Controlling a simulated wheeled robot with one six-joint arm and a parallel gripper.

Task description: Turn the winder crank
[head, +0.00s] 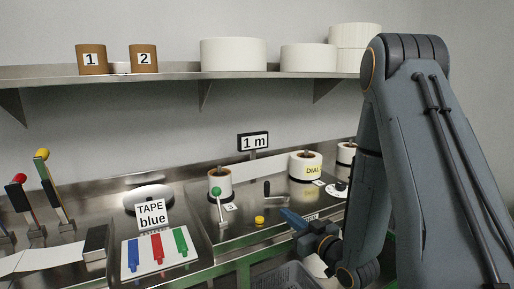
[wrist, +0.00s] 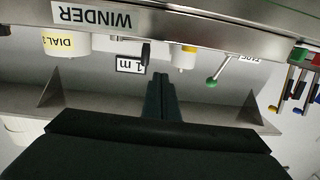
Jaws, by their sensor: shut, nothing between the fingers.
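A white plate reading WINDER (wrist: 93,17) is on the bench front. My gripper (head: 284,211) is shut and empty, in front of the crank and to its lower right. In the wrist view the closed fingertips (wrist: 160,76) point toward the bench, just to one side of the handle. A gap shows between them; its depth is unclear.
A green-knobbed lever (head: 216,192) and yellow button (head: 259,220) are left of the crank. A white roll marked DIAL (head: 304,167) and a "1 m" sign (head: 253,142) stand behind. A grey basket (head: 282,277) is below the bench front. A shelf (head: 180,78) runs above.

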